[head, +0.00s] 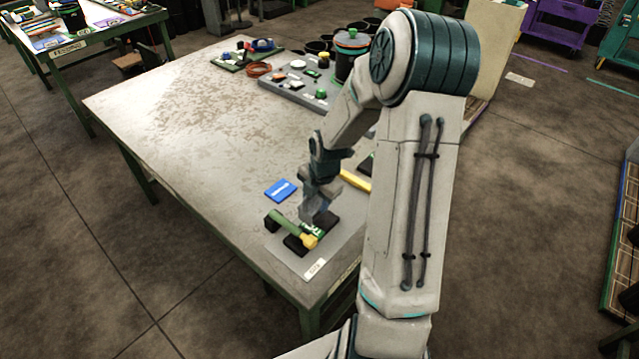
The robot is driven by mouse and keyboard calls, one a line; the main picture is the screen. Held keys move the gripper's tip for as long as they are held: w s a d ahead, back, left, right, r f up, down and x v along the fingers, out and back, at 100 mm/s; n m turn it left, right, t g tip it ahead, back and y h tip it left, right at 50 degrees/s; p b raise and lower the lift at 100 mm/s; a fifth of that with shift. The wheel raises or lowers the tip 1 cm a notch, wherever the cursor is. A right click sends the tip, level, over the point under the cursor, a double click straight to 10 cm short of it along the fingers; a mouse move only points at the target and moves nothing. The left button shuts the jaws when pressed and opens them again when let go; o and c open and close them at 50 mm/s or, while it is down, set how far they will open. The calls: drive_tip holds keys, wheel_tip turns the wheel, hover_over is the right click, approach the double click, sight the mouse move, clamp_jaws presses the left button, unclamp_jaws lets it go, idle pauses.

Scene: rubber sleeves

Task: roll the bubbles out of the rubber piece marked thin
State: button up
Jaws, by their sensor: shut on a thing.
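My gripper (314,215) is low over the grey mat (345,243) at the near right of the table. It is shut on what looks like a green roller-like tool (288,226) with a yellow end and a dark end; the contact is partly hidden by the fingers. Black rubber pieces lie on the mat: one (296,245) under and beside the tool, another (328,217) by the gripper. Small green-and-white markings show by the fingers, too small to read, so I cannot tell which piece is marked thin. Bubbles cannot be made out.
A blue flat piece (281,190) lies left of my gripper. A yellow bar (355,181) lies behind it, partly hidden by my arm. A white label (315,268) is at the mat's front. A grey tray (285,88) with small parts stands at the back. The table's left (170,130) is clear.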

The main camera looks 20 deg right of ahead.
drive_tip(key=shift+r+p, duration=1.45)
drive_tip(key=shift+r, duration=0.55)
drive_tip(key=shift+f, duration=0.1)
